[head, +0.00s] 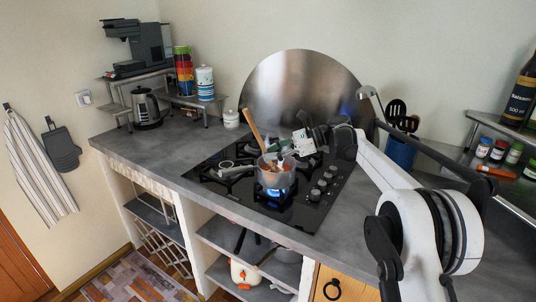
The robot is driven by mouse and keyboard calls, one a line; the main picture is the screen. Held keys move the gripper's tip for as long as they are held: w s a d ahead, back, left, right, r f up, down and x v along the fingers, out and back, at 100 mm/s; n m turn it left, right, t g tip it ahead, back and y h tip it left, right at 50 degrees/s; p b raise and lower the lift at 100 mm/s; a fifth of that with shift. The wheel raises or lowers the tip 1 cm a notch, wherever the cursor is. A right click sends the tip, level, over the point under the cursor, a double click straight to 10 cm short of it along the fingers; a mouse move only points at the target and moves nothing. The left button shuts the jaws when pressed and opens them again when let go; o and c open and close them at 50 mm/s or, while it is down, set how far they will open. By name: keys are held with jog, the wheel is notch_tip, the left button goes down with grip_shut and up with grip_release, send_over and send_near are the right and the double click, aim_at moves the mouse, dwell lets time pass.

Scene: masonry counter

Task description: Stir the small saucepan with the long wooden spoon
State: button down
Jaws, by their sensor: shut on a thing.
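The small saucepan (277,178) stands on a lit burner of the black hob, with reddish-brown contents and its handle pointing left. The long wooden spoon (252,128) stands tilted in it, its bare upper end leaning up and to the left. My gripper (276,158) reaches in from the right, low over the pan. It is shut, apparently on the lower part of the wooden spoon; the jaws are small and the contact is hard to see. The spoon's lower end is hidden in the pan.
Blue flame shows under the pan. A large round steel panel (306,86) stands behind the hob. The grey counter (150,152) left of the hob is clear.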

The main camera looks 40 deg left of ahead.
notch_tip(320, 180, up, 13)
jog(key=p, duration=0.4)
jog(key=shift+s+d+f+p, duration=0.15)
jog(key=shift+s+d+p, duration=0.05)
jog(key=shift+d+p, duration=0.2)
dwell(1.3)
